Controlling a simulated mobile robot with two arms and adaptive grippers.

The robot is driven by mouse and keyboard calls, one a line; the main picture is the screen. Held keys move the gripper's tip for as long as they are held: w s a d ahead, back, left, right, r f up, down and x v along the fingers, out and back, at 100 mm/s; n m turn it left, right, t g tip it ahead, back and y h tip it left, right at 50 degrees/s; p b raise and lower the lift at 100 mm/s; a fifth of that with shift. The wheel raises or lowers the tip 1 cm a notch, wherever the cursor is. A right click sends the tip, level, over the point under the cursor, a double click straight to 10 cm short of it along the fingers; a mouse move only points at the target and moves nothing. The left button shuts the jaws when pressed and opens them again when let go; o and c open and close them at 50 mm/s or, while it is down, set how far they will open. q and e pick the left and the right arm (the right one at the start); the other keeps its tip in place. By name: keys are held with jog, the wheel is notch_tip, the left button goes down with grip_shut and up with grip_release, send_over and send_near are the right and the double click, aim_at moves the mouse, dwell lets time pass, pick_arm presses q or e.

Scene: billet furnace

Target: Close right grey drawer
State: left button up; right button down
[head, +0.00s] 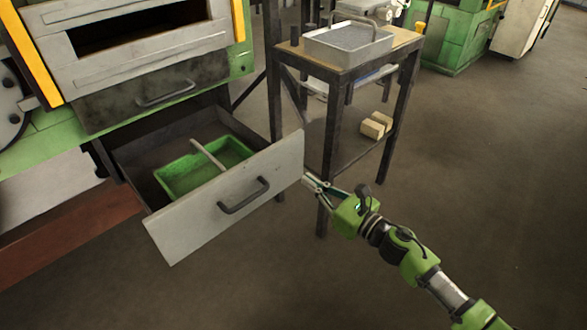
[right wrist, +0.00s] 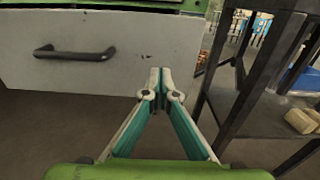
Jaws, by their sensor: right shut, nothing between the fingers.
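The grey drawer (head: 205,222) is pulled out of the green machine in the head view, with a dark handle (head: 244,196) on its front. A green tray (head: 172,180) with a light bar across it lies inside the drawer. My right gripper (head: 309,181) is shut and empty near the right end of the drawer front. In the right wrist view my right gripper (right wrist: 160,72) shows in front of the right part of the drawer front (right wrist: 130,45), to the right of the handle (right wrist: 75,54). I cannot tell whether the fingertips touch it. My left gripper is not in view.
A dark table (head: 345,70) with a metal tray (head: 347,42) on top stands close to the right of the drawer, its legs near my right gripper. Light blocks (head: 376,125) sit on its lower shelf. Another drawer (head: 150,93) above is shut. Open floor lies in front and right.

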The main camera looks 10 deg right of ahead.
aim_at(286, 164)
jog(key=x, duration=0.6)
jog(key=shift+w+a, duration=0.1)
jog(key=shift+w, duration=0.05)
jog(key=shift+w+a, duration=0.15)
jog(key=shift+w, duration=0.05)
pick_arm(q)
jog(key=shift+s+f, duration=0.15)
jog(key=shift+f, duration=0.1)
